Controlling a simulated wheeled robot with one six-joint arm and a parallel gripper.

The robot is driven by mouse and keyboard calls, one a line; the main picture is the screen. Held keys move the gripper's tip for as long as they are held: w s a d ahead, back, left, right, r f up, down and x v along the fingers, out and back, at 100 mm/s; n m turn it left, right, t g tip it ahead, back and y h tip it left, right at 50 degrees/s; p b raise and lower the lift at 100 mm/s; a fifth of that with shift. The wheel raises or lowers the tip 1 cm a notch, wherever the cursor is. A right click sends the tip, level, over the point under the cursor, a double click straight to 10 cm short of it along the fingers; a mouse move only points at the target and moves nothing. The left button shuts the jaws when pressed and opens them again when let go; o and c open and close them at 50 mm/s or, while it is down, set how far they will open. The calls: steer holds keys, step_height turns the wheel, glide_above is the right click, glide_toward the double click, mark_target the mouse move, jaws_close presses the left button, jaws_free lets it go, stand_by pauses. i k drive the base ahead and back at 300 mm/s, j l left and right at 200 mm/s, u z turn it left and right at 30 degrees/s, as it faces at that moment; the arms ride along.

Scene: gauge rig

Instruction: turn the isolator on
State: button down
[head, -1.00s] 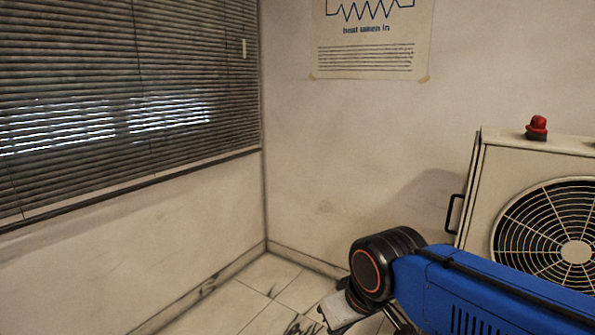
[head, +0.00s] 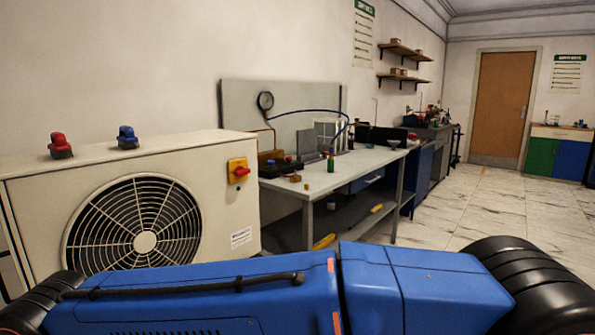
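The isolator (head: 238,171) is a yellow box with a red rotary handle. It is fixed to the right end of the front of a cream fan unit (head: 228,205). The exact angle of its handle is too small to read. My blue arm crosses the bottom of the head view, in front of the unit and below the isolator. My gripper is out of the picture.
A red cap (head: 60,147) and a blue cap (head: 127,138) stand on the unit. Open tiled floor (head: 500,208) leads to a brown door (head: 501,108).

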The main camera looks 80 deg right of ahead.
mark_target(240, 170)
steer(key=z, duration=1.85)
